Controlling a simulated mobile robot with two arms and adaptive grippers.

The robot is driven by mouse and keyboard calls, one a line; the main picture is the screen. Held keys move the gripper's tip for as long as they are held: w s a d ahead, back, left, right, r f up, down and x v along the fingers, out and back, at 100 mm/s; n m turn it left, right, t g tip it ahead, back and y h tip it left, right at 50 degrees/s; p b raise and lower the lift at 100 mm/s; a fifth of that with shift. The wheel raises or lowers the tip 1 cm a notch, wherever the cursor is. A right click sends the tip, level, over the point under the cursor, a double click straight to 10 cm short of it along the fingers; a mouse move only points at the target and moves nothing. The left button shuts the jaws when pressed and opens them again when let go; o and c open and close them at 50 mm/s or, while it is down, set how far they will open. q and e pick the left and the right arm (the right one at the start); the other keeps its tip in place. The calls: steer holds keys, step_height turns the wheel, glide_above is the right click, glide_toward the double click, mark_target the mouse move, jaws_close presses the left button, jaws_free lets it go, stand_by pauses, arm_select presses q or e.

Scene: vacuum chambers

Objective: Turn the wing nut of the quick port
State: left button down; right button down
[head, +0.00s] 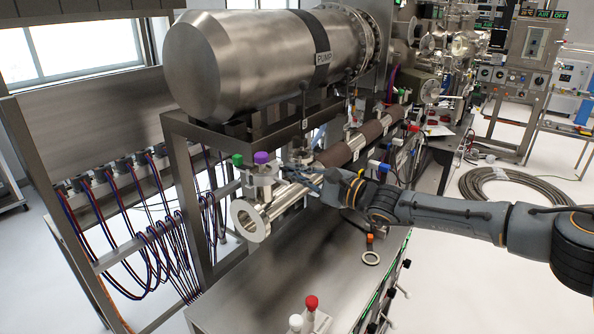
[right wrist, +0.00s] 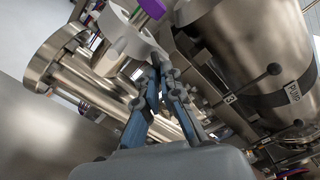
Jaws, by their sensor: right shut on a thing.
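The quick port is a shiny steel pipe with a round open flange (head: 247,219) at its near end. In the right wrist view the flange (right wrist: 50,60) is at the upper left. My right gripper (head: 308,178) reaches in from the right, beside the pipe just behind the flange. In the right wrist view its blue-sided fingers (right wrist: 160,64) come together at the tips, below a pale block with a purple knob (right wrist: 152,8). They are shut on a small part, the wing nut, mostly hidden between the tips. My left gripper is not in view.
A large steel pump cylinder (head: 265,62) hangs above the pipe. Green and purple knobs (head: 261,157) stand over the port. Cables hang at left.

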steer(key=m+p, duration=0.1)
steer(key=m, duration=1.9)
steer(key=m+p, duration=0.1)
steer(key=m, duration=0.9)
steer(key=shift+s+a+p, duration=0.3)
steer(key=shift+s+p, duration=0.05)
steer(key=shift+m, duration=0.3)
steer(key=c, duration=1.8)
jaws_free()
